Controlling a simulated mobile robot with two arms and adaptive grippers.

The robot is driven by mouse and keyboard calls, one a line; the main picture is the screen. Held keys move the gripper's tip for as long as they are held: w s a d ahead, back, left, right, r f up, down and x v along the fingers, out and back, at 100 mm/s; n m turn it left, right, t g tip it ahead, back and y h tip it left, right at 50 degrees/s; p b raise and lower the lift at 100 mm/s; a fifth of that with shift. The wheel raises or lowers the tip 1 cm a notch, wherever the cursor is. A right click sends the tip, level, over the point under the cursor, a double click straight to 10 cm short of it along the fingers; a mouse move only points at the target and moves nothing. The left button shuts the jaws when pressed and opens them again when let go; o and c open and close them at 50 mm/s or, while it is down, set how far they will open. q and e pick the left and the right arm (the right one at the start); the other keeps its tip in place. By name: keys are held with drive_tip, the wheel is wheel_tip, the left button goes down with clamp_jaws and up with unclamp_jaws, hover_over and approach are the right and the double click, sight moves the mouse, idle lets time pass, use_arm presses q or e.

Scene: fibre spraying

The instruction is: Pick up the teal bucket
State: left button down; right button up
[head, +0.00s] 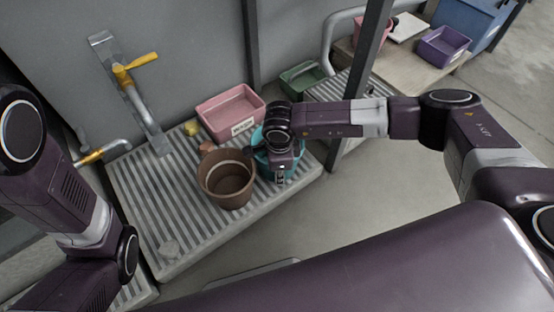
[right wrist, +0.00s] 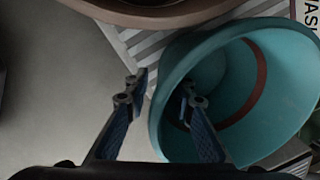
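The teal bucket (head: 294,164) stands on the striped slatted platform, partly hidden under my right wrist in the head view. In the right wrist view the teal bucket (right wrist: 272,75) fills the right side, its mouth facing the camera and a dark red band showing inside. My right gripper (right wrist: 163,92) is open at the bucket's left rim. One finger is over the mouth side and the other is outside the wall, with a gap between them. Whether either finger touches the bucket I cannot tell. My left arm shows at the left of the head view, but its gripper is out of view.
A brown bucket (head: 226,188) stands close beside the teal one on the platform (head: 165,215). A pink labelled basin (head: 231,113) is behind, with a green crate (head: 301,79) farther back. A tap with a yellow handle (head: 135,66) and a dark post (head: 362,75) rise nearby.

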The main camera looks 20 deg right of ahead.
drive_tip(key=shift+w+f+b, duration=0.15)
drive_tip(key=shift+f+b, duration=0.2)
drive_tip(key=shift+f, duration=0.35)
drive_tip(key=shift+w+f+b, duration=0.1)
drive_tip(key=shift+f+b, duration=0.2)
drive_tip(key=shift+f, duration=0.35)
clamp_jaws()
